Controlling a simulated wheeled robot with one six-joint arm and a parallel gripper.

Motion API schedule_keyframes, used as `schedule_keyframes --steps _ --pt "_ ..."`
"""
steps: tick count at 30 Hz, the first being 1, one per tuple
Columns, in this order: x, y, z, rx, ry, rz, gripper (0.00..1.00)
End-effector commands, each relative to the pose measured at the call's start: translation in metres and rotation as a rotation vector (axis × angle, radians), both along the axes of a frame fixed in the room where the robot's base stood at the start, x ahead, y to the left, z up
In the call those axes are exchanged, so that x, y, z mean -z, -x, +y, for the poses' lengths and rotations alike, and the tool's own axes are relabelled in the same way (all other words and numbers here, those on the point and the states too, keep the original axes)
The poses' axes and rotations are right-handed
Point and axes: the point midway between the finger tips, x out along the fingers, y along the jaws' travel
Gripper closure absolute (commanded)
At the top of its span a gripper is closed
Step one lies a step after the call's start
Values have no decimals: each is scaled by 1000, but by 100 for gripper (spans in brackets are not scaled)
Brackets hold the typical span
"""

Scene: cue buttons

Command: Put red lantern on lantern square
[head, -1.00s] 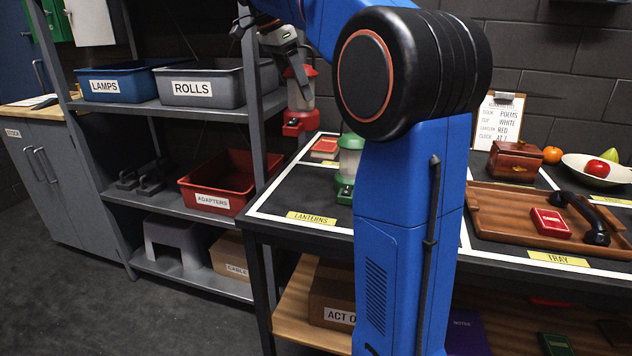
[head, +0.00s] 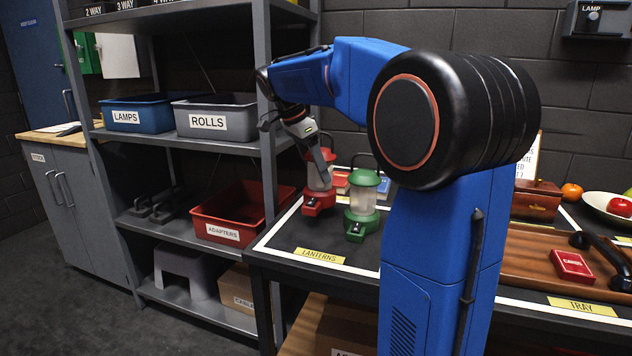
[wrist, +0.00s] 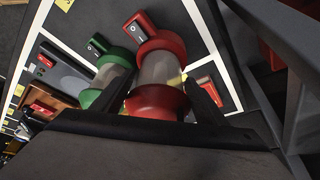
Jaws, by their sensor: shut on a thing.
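The red lantern (head: 319,180) has a red top and base and a clear middle. My gripper (head: 322,158) is shut on it near its top and holds it upright over the left part of the lantern square (head: 294,236), a white-outlined area with a yellow LANTERNS label. I cannot tell whether its base touches the table. In the wrist view the red lantern (wrist: 160,70) fills the middle between my fingers. A green lantern (head: 362,203) stands close to its right in the square; it also shows in the wrist view (wrist: 108,82), partly hidden.
Shelves with a red ADAPTERS bin (head: 240,214) and a grey ROLLS bin (head: 214,118) stand left of the table. A wooden tray (head: 530,262) holds a red box (head: 572,265) and a black handset. Small red and blue items lie behind the lanterns.

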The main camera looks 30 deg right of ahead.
Motion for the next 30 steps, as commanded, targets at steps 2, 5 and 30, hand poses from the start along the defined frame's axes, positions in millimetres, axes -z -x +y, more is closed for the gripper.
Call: schedule_keyframes --steps 2,5,30 --pt "7 0 0 0 0 0 75" --pt "20 0 0 -1 0 1 75" --pt "40 0 0 0 0 0 14"
